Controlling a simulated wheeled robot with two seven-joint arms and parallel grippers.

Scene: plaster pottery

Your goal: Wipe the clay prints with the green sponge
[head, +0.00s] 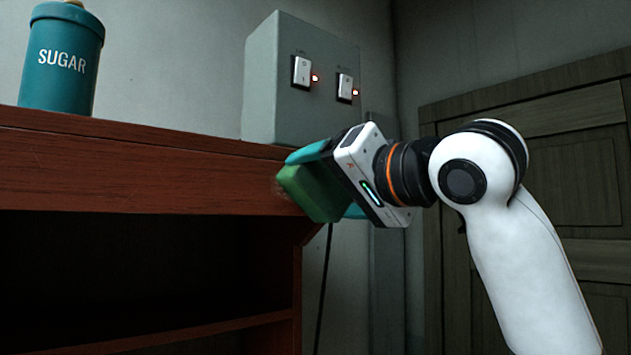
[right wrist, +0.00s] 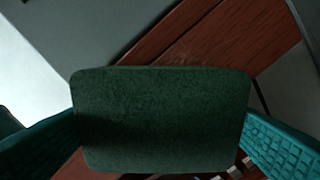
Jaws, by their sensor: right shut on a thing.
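The green sponge (head: 312,194) is held between the teal fingers of my right gripper (head: 322,186), at the right end of the front edge of the red-brown wooden cabinet (head: 140,172). Its far side is against or very close to the wood; I cannot tell if it touches. In the right wrist view the sponge (right wrist: 160,115) fills the middle, with a teal finger on each side. A faint pale brown smudge (head: 281,190) shows on the wood beside the sponge, perhaps a clay print. Any print behind the sponge is hidden. My left gripper is out of view.
A teal sugar canister (head: 62,58) stands on the cabinet top at left. A grey switch box (head: 290,85) with two lit switches is just above and behind my right gripper. A dark cable (head: 323,285) hangs below. A wooden door (head: 570,170) is at right.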

